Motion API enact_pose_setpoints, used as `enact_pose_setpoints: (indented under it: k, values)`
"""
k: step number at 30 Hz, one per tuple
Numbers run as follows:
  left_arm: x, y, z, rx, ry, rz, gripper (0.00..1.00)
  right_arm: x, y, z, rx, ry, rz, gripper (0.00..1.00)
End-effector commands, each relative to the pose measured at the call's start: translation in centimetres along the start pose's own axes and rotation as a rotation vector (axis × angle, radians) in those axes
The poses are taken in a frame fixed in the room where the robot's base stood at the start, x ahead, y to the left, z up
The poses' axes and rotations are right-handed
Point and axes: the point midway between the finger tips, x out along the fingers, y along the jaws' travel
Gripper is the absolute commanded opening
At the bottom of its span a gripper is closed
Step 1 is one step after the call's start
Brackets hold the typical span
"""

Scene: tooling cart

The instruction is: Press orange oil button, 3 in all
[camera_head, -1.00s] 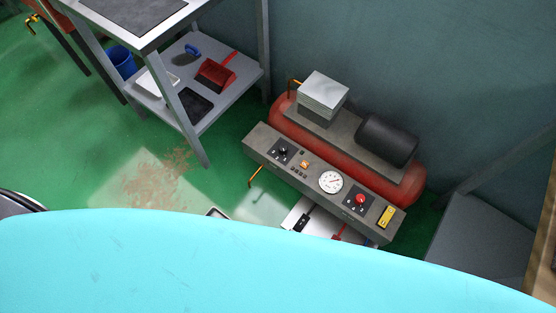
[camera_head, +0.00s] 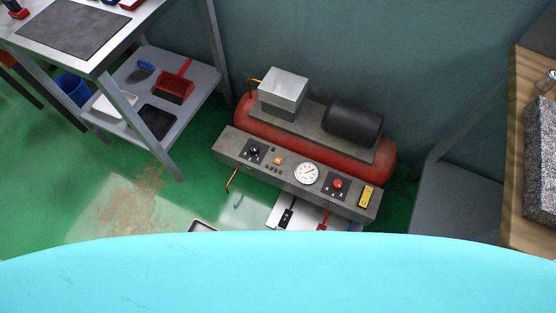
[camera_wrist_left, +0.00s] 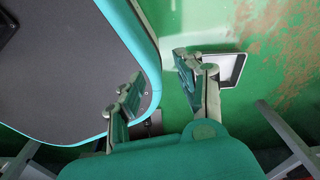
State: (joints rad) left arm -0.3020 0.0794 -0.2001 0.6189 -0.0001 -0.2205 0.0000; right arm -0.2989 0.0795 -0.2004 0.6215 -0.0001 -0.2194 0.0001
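The orange button (camera_head: 278,160) is a small square on the sloped grey control panel (camera_head: 340,197) of a red air compressor (camera_head: 263,125). It lies between a black knob (camera_head: 254,151) and a round white gauge (camera_head: 306,173). A red round button (camera_head: 338,184) is right of the gauge. My left gripper (camera_wrist_left: 160,85) is open and empty in the left wrist view, with its fingers spread above the green floor and beside my cyan-edged base. Neither gripper shows in the head view. The left wrist view does not show the panel.
A metal shelf cart (camera_head: 185,112) stands left of the compressor. A wooden bench (camera_head: 520,100) and a grey slanted surface (camera_head: 455,210) are at right. A pale tray (camera_wrist_left: 238,68) lies on the floor near my left gripper.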

Motion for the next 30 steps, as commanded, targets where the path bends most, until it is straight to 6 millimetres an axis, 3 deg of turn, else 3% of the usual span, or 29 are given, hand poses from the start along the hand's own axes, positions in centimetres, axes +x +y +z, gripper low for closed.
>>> enact_pose_setpoints:
  k: [1,8,30]
  values:
    - [0.00,-0.01,0.03,0.000,-0.001,0.000,0.28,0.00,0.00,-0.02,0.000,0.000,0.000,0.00]
    - [0.00,-0.01,0.02,0.000,0.000,0.000,0.00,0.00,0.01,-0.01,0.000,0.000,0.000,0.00]
    - [0.00,-0.06,-0.27,0.000,0.004,-0.001,0.00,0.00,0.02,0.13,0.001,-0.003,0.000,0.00]
